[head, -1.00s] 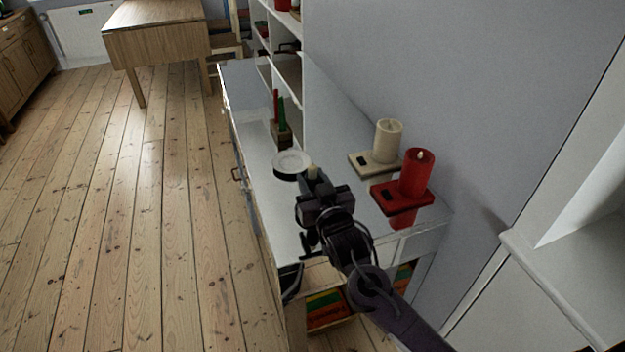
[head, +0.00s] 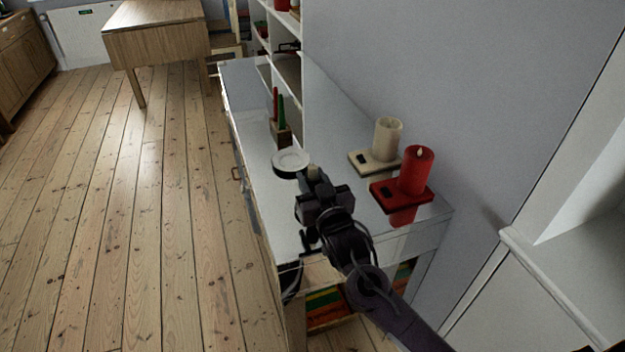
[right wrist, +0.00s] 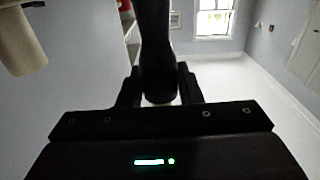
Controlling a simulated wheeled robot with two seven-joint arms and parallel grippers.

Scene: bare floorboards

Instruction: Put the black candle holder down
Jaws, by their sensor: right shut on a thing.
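My right gripper (head: 316,186) is over the white cabinet top in the head view, shut on the black candle holder. In the right wrist view, the black holder (right wrist: 155,45) is a dark upright column between the two fingers. I cannot tell whether the holder's base touches the cabinet top (head: 250,115). My left gripper is not in view.
A cream candle (head: 387,139) and a red candle (head: 416,170) stand on flat bases to the right. A small block with red and green sticks (head: 281,132) stands farther back. The cabinet top's left strip is clear.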

